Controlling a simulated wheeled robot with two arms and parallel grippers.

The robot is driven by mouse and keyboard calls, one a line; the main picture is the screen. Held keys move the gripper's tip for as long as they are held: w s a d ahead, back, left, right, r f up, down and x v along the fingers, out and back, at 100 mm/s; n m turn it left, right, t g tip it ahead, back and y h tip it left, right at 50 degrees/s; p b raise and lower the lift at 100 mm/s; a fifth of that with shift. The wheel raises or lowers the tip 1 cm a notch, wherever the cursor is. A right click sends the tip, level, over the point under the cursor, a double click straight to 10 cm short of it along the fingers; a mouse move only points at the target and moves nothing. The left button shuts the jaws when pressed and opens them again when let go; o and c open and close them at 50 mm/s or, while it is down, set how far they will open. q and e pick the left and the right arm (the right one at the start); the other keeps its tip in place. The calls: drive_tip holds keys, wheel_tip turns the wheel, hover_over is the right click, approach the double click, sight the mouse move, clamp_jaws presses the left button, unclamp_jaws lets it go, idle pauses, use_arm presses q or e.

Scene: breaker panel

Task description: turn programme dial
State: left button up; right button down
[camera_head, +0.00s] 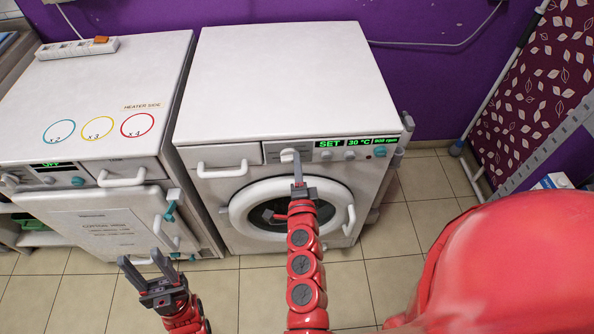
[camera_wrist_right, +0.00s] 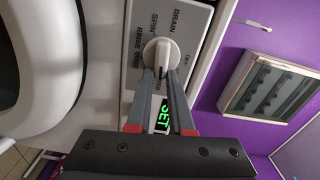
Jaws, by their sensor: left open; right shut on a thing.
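The programme dial (camera_wrist_right: 160,53) is a white round knob with a raised grip, on the washing machine's (camera_head: 285,75) front panel. In the head view the dial (camera_head: 289,155) sits left of the green display (camera_head: 357,143), which reads SET, 30 °C and 900 rpm. Words around the dial in the right wrist view include OFF, DRAIN, SPIN and RINSE. My right gripper (camera_wrist_right: 162,75) is shut on the dial's grip, and it also shows in the head view (camera_head: 298,170). My left gripper (camera_head: 153,283) is open and empty, low in front of the left machine.
The left machine (camera_head: 100,90) has coloured rings on top, a power strip (camera_head: 76,47) at its back and a panel on its front. The round washer door (camera_head: 240,208) is below the dial. Tiled floor (camera_head: 75,290) is clear in front.

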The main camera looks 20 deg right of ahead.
drive_tip(key=shift+w+a+f+m+b, duration=0.1)
drive_tip(key=shift+a+f+m+b, duration=0.45)
drive_tip(key=shift+m, duration=2)
drive_tip(key=shift+w+d+f+m+b, duration=0.15)
drive_tip(key=shift+m+b, duration=0.85)
drive_tip(key=shift+m, duration=1.5)
drive_tip(key=shift+s+a+f+m+b, duration=0.1)
drive_tip(key=shift+a+f+m+b, duration=0.45)
drive_tip(key=shift+m, duration=2)
drive_tip(key=shift+d+r, duration=0.2)
drive_tip(key=shift+d, duration=0.05)
drive_tip(key=c, duration=0.8)
unclamp_jaws()
drive_tip(key=b+v, duration=0.1)
drive_tip(key=v, duration=0.6)
drive_tip(key=shift+s, duration=0.25)
